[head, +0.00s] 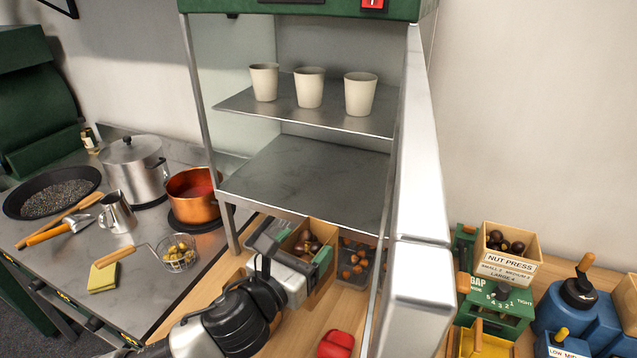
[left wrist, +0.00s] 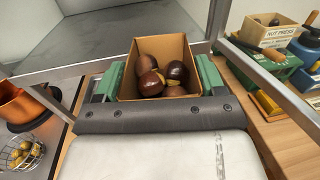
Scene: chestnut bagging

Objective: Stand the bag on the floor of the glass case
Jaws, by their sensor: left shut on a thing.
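The bag (head: 321,229) is an open-topped brown paper box with several dark chestnuts in it. My left gripper (head: 295,251) is shut on it, one green-padded finger on each side. In the left wrist view the bag (left wrist: 160,49) is upright between the finger pads, open end showing. The glass case (head: 232,189) has a grey metal floor (head: 310,180), which is bare, and a shelf above it. The bag is in front of the case and lower than its floor in the head view. Its underside is hidden. My right gripper is not in view.
Several pale cups (head: 309,88) stand on the case's upper shelf (head: 345,122). A clear tub of nuts (head: 357,262) is behind the bag on the counter. A copper pot (head: 193,188) is left of the case. A red object (head: 336,344) lies in front. The nut press (head: 508,260) is at right.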

